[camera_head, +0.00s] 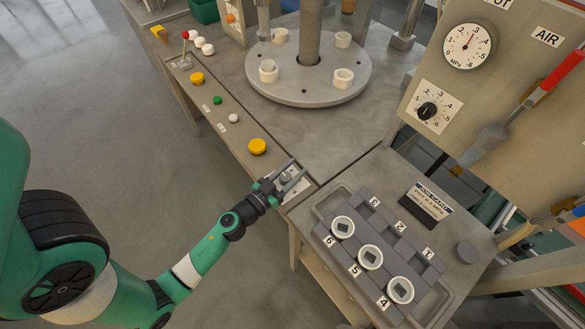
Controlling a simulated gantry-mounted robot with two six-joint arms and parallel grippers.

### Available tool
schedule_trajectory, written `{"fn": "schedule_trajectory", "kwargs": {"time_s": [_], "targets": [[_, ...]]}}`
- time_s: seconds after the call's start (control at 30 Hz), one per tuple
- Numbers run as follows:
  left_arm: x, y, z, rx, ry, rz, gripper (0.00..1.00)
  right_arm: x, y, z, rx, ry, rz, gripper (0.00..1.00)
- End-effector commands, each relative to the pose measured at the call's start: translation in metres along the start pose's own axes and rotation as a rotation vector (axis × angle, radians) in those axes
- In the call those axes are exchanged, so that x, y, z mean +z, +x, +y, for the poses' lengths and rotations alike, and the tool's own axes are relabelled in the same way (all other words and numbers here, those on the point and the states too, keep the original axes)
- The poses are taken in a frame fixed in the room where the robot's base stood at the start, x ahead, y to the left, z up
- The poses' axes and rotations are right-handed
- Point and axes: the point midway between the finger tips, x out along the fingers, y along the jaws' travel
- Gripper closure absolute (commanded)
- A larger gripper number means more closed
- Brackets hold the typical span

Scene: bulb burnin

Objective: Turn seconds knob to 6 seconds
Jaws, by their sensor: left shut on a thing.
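My left gripper (289,178) reaches in from the left over the right end of the long button panel. Its fingers are shut around a small grey knob (286,177) on a pale dial plate (298,188). I take this to be the seconds knob. The fingers and wrist cover most of the plate, and I cannot read its marks or the knob's pointing direction. My right gripper is not in view.
The panel (227,137) carries yellow, green and white buttons. Behind it stands a round turntable (308,90) with white sockets. At right, a numbered grey tray (330,206) holds white-ringed pieces. An upright board carries a gauge (468,46) and a black knob (427,111).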

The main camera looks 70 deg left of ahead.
Motion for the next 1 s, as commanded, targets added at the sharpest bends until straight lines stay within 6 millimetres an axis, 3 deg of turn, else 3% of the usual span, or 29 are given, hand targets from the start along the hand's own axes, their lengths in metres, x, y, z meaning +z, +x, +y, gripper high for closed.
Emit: {"fn": "schedule_trajectory", "kwargs": {"time_s": [0.5,1.0], "targets": [[-0.005,-0.001,0.007,0.341,0.003,0.0,1.0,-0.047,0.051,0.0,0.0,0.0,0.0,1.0],[0.0,-0.006,0.017,0.624,0.001,0.004,1.0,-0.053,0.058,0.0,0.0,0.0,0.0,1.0]]}}
